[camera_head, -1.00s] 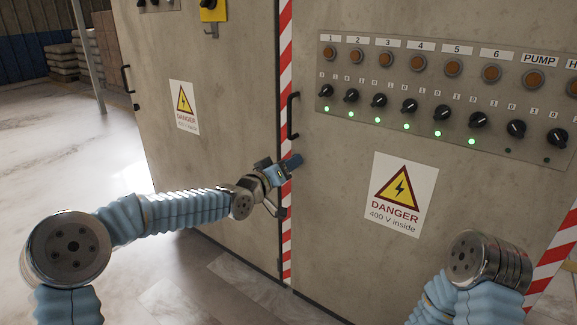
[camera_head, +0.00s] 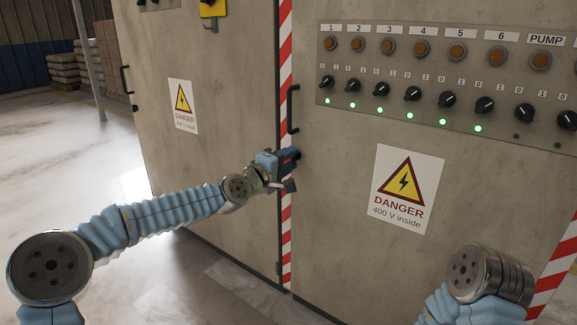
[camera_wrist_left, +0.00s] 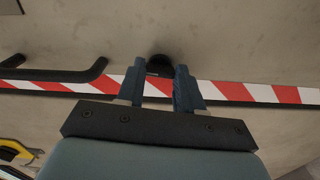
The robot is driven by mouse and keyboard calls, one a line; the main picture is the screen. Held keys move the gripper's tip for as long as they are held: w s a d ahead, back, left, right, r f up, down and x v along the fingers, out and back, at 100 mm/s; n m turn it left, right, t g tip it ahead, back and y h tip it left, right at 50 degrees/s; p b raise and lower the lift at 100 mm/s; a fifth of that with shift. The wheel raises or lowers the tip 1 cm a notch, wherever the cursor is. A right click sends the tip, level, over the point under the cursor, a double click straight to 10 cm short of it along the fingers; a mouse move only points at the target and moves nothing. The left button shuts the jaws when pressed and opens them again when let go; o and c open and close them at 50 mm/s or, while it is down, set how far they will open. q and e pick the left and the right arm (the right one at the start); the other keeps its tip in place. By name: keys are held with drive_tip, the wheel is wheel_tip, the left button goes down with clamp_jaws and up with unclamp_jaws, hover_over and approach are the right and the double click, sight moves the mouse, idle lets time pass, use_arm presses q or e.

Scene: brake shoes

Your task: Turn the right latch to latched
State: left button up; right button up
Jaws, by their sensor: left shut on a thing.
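The right latch shows in the left wrist view as a small black knob (camera_wrist_left: 159,64) on the cabinet door, beside the red-and-white striped strip. My left gripper (camera_wrist_left: 159,74) is shut on it, with one dark blue finger on each side. In the head view my left gripper (camera_head: 288,161) is at the striped door edge, just below the black door handle (camera_head: 292,110), and hides the latch there. I cannot tell the latch's exact angle. My right gripper is out of view; only part of my right arm shows at the lower right.
The right cabinet door carries a panel (camera_head: 440,90) of lamps and rotary switches and a danger sign (camera_head: 408,188). The left door (camera_head: 215,130) has another danger sign (camera_head: 183,106). The handle also shows in the wrist view (camera_wrist_left: 60,75). Open floor (camera_head: 90,170) lies to the left.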

use_arm(q)
drive_tip(key=shift+n, duration=0.5)
drive_tip(key=shift+b, duration=0.3)
drive_tip(key=shift+a, duration=0.1)
drive_tip(key=o, duration=1)
drive_tip(key=shift+o, duration=0.2)
drive_tip(key=b+v, duration=0.1)
drive_tip(key=v, duration=1.2)
drive_tip(key=shift+s+a, duration=0.2)
drive_tip(key=shift+s, duration=0.1)
